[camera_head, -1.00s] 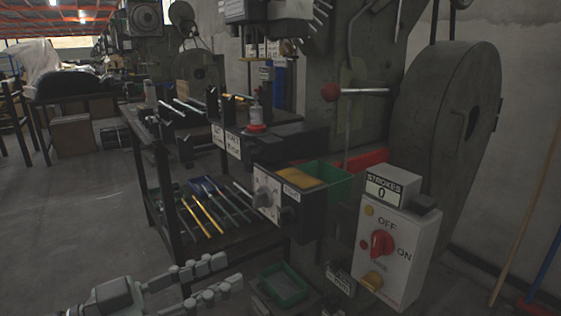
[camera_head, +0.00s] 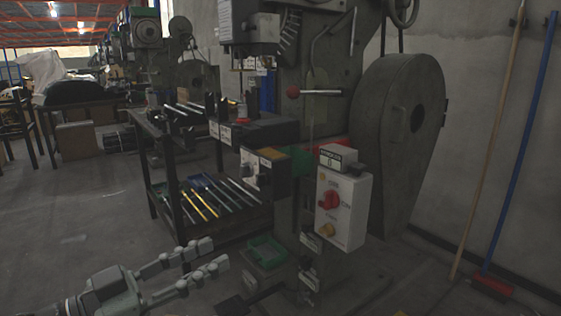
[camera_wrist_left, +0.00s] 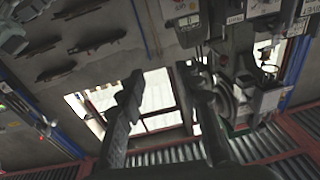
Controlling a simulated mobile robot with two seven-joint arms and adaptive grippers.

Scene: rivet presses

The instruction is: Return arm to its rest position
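My left gripper (camera_head: 208,266) shows at the bottom left of the head view, in front of the rivet press (camera_head: 300,75) and apart from it. Its two fingers are spread with nothing between them. In the left wrist view the fingers (camera_wrist_left: 165,105) are also apart, with a wall and bright windows beyond them. The press carries a white control box (camera_head: 342,208) with a red switch knob and a counter on top. A lever with a red ball (camera_head: 293,91) sticks out from the press. My right gripper is not in view.
A metal bench (camera_head: 160,128) with a lower shelf of tools stands left of the press. A green tray (camera_head: 266,252) sits low near my gripper. A broom with a blue handle (camera_head: 520,140) and a wooden pole (camera_head: 487,150) lean on the right wall. Floor at left is clear.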

